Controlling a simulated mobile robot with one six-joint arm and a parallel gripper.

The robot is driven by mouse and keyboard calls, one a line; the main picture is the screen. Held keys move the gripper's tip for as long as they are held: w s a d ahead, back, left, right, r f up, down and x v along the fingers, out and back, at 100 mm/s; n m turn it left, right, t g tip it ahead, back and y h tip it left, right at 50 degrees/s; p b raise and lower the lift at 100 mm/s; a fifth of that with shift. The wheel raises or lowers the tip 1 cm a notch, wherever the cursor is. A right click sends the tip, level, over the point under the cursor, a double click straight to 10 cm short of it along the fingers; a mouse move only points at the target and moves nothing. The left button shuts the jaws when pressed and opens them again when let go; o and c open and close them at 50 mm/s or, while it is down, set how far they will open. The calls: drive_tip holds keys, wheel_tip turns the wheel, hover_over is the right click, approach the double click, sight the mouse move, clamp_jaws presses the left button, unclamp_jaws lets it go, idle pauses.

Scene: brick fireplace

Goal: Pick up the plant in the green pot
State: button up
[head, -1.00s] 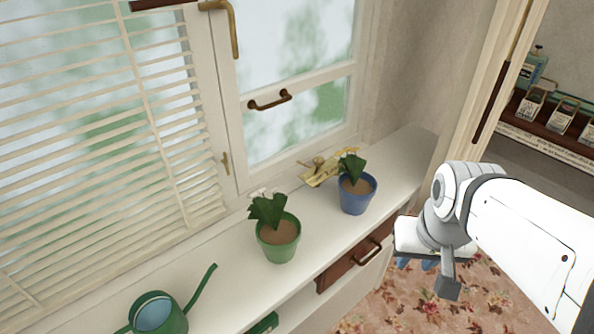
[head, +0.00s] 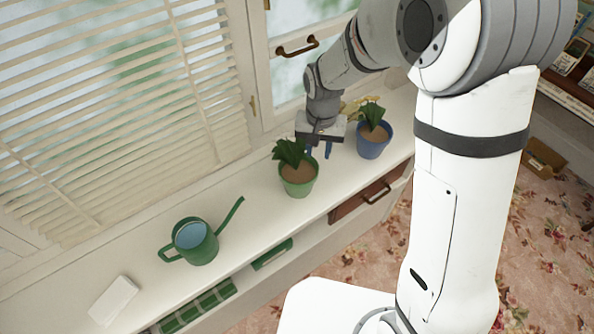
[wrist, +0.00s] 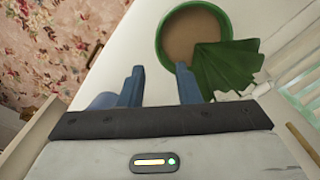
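The plant in the green pot (head: 299,187) stands upright on the white window sill, with brown soil and dark green leaves. In the wrist view the green pot (wrist: 164,50) shows from above at the top, its leaves to the right. My gripper (head: 318,152) is above the sill, just behind and to the right of this plant. Its blue fingers (wrist: 159,70) are apart with nothing between them, and the pot is beyond their tips. A blue pot with a plant (head: 372,147) stands close to the right of my gripper.
A green watering can (head: 196,243) stands on the sill to the left, its spout pointing towards the green pot. A white box (head: 114,300) lies farther left. The window and blinds (head: 150,120) bound the back. A yellow object (head: 356,106) lies behind the blue pot.

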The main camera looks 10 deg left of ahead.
sight(318, 166)
drive_tip(key=f+p, duration=0.1)
drive_tip(key=f, duration=0.6)
drive_tip(key=shift+d+p, duration=0.2)
drive_tip(key=shift+p, duration=0.2)
clamp_jaws()
drive_tip(key=shift+r, duration=0.1)
idle(0.9)
